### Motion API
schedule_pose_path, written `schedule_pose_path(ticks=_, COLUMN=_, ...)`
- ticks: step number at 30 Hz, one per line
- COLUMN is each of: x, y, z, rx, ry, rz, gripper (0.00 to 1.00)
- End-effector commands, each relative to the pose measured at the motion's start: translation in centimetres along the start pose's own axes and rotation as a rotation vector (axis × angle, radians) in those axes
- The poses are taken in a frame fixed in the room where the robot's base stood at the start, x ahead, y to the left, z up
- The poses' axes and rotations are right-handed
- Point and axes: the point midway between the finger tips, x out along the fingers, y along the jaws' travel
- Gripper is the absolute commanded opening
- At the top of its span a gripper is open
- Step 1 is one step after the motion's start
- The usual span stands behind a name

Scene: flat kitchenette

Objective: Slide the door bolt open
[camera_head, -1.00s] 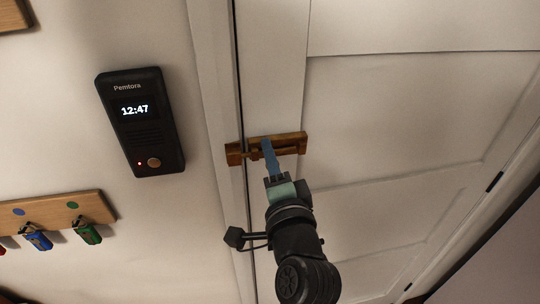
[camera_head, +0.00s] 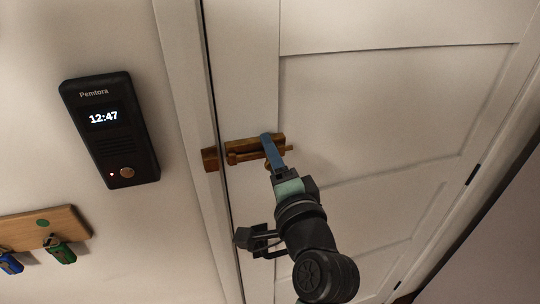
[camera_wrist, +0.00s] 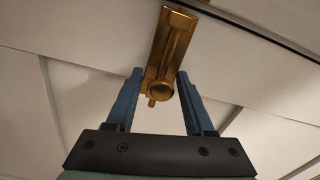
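The brass-coloured door bolt (camera_head: 250,151) is mounted on the white door (camera_head: 350,110) near its left edge. Its keeper (camera_head: 209,160) sits on the frame across the seam, with a narrow gap between keeper and bolt. The rod sticks out at the bolt's right end. My gripper (camera_head: 268,139) is at the right part of the bolt. In the wrist view, the bolt (camera_wrist: 172,45) runs upward and its round knob (camera_wrist: 160,90) lies between the two blue fingers. My gripper (camera_wrist: 160,75) is open, fingers apart around the knob; I cannot tell whether either touches it.
A black intercom (camera_head: 108,128) showing 12:47 hangs on the wall to the left. Below it a wooden key rack (camera_head: 45,226) carries blue and green keys. Dark hinges (camera_head: 472,174) show at the door's right edge.

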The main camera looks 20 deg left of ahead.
Motion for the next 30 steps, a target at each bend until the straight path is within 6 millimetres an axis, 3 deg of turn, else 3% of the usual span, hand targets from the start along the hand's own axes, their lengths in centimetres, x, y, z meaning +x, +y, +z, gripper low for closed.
schedule_pose_path(ticks=8, x=-1.2, y=0.2, z=0.0, rx=0.000, ry=0.000, rz=-0.001, gripper=0.53)
schedule_pose_path(ticks=21, x=-10.1, y=0.4, z=0.0, rx=0.000, ry=0.004, rz=0.001, gripper=0.53)
schedule_pose_path(ticks=30, x=-12.9, y=0.1, z=0.0, rx=0.000, ry=0.000, rz=0.001, gripper=0.53)
